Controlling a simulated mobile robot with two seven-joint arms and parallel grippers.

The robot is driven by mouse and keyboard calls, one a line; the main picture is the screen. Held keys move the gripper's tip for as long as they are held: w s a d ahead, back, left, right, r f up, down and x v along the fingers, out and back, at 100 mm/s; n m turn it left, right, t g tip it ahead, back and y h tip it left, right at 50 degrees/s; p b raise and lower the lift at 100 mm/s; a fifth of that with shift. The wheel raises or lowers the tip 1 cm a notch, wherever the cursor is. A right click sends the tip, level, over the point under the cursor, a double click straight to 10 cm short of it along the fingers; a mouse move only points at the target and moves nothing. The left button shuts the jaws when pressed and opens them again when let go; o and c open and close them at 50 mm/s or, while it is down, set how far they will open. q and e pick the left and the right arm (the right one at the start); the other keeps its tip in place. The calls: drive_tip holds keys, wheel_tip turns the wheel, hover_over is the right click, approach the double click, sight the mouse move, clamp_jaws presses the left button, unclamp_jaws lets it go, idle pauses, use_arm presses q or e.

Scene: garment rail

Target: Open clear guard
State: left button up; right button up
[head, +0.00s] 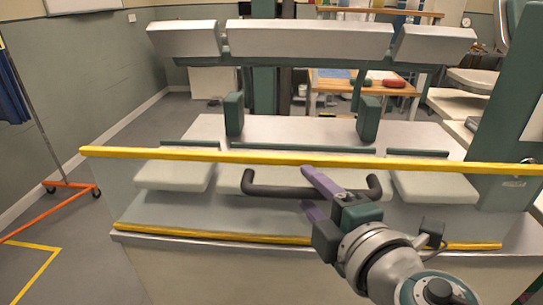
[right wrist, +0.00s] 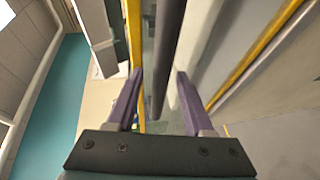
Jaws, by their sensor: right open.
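The clear guard is a see-through panel with a yellow top edge (head: 200,154) and a yellow lower strip (head: 200,234), in front of the machine. It looks closed. A dark bar handle (head: 272,191) runs across its front below the top edge. My right gripper (head: 308,188) is open at the middle of the handle, one purple finger above the bar and one below. In the right wrist view, the handle (right wrist: 168,45) runs between the two open fingers (right wrist: 160,73); I cannot tell whether either finger touches it. My left gripper is out of view.
Behind the guard are pale padded plates (head: 175,175) and a white upper beam (head: 310,38). A green post (head: 510,110) stands at the right. An orange-footed rail (head: 60,184) stands on the floor at the left, with open floor around it.

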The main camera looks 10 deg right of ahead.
clamp_jaws()
idle(0.4)
idle(1.0)
